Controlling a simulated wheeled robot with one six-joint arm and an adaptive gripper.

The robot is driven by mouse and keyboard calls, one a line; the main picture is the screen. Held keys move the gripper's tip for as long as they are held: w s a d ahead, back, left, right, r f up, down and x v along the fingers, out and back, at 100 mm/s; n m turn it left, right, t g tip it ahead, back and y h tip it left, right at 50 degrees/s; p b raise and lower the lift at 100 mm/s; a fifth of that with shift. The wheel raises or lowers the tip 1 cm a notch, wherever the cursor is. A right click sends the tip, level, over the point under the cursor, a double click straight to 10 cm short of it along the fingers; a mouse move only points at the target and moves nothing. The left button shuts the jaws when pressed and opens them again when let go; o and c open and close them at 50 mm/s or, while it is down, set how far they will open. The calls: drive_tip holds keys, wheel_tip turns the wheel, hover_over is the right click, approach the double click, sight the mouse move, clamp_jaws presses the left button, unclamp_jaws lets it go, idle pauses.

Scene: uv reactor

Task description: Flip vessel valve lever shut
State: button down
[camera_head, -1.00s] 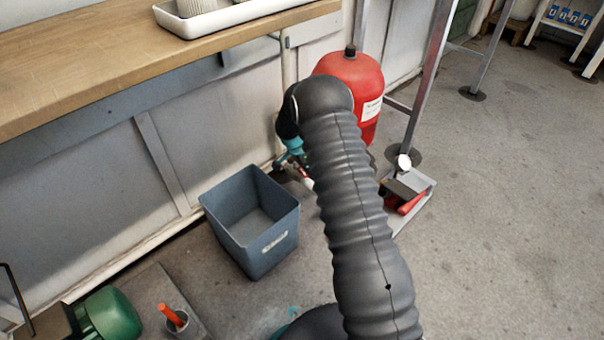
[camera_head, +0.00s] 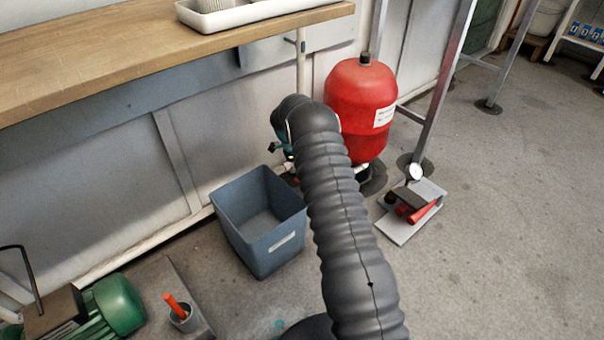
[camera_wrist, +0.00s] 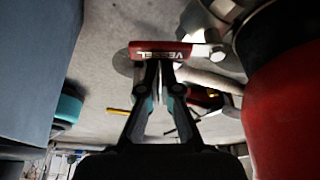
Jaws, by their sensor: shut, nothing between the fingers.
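The red valve lever (camera_wrist: 160,50), marked VESSEL, lies across the top middle of the wrist view. Its right end meets a metal fitting (camera_wrist: 208,22) with a pale pipe beside it. My gripper (camera_wrist: 158,68) is shut and empty, its fingertips right at the lever's lower edge in that view; I cannot tell whether they touch it. The red vessel (camera_head: 361,98) stands under the bench's right end in the head view and fills the right side of the wrist view (camera_wrist: 288,100). In the head view my arm hides the lever and my fingers.
A blue-grey open bin (camera_head: 262,240) stands left of my arm, and its wall seems to fill the wrist view's left side. A grey tray (camera_head: 405,228) with a gauge and red-handled tool lies right. The wooden bench (camera_head: 120,45) overhangs.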

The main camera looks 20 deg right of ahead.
drive_tip(key=shift+w+a, duration=0.3)
drive_tip(key=shift+a, duration=0.15)
drive_tip(key=shift+w+a, duration=0.35)
drive_tip(key=shift+w, duration=0.1)
drive_tip(key=shift+w+a, duration=0.2)
drive_tip(key=shift+a, duration=0.2)
drive_tip(key=shift+s+d+r, duration=0.1)
drive_tip(key=shift+s+d, duration=0.2)
drive_tip(key=shift+s, duration=0.1)
wheel_tip(320, 180, up, 9)
drive_tip(key=p, duration=0.1)
drive_tip(key=shift+s+d+r, duration=0.15)
drive_tip(key=shift+s+d, duration=0.05)
drive_tip(key=shift+d, duration=0.1)
